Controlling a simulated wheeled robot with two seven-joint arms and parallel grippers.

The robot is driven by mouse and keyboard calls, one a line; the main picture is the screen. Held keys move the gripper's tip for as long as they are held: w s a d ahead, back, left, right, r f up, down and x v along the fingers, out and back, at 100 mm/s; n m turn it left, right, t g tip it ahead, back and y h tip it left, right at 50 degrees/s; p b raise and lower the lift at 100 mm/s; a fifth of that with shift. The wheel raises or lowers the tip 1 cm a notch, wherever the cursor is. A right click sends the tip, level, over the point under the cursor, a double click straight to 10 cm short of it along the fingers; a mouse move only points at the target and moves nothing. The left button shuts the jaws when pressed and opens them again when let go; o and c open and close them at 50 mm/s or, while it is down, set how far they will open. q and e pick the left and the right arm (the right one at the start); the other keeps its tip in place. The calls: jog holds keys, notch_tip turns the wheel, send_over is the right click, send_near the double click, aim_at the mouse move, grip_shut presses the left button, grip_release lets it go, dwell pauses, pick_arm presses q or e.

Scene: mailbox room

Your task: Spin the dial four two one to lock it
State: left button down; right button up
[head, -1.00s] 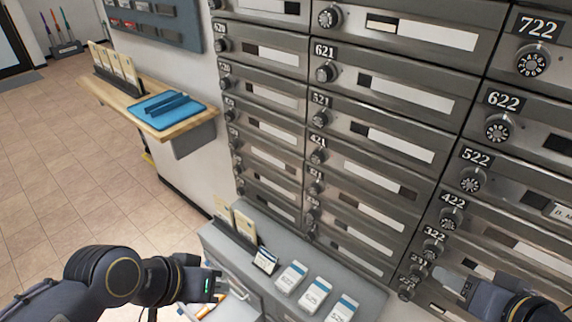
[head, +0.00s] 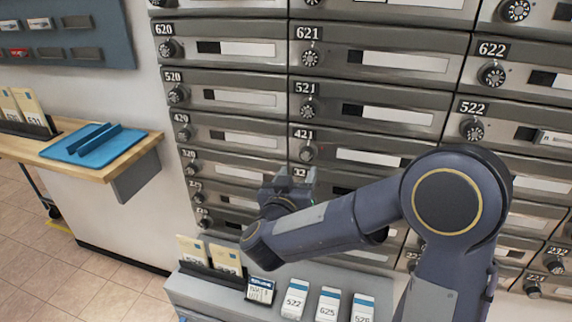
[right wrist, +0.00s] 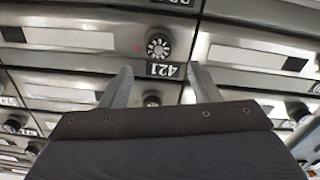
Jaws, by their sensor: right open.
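The mailbox marked 421 (head: 370,158) is in the middle of the wall in the head view, with its round dial (head: 306,152) at its left end, below the number plate. The dial (right wrist: 158,45) also shows in the right wrist view, upside down, with a red dot beside it and the plate 421 (right wrist: 162,70). My right gripper (head: 292,178) is open and empty, just below this dial in the head view. In the right wrist view its fingers (right wrist: 162,82) stand apart, with another dial (right wrist: 152,100) showing between them. My left gripper is not in view.
Several other mailboxes with dials surround 421. A grey ledge (head: 205,290) with cards stands below my right arm. A wooden shelf (head: 60,160) with a blue tray (head: 95,143) is at the left. My right forearm hides the lower mailboxes.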

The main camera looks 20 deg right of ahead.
aim_at(306, 156)
jog(key=x, duration=0.6)
jog(key=shift+w+d, duration=0.25)
jog(key=shift+d, duration=0.05)
jog(key=c, duration=1)
jog(key=shift+b, duration=0.3)
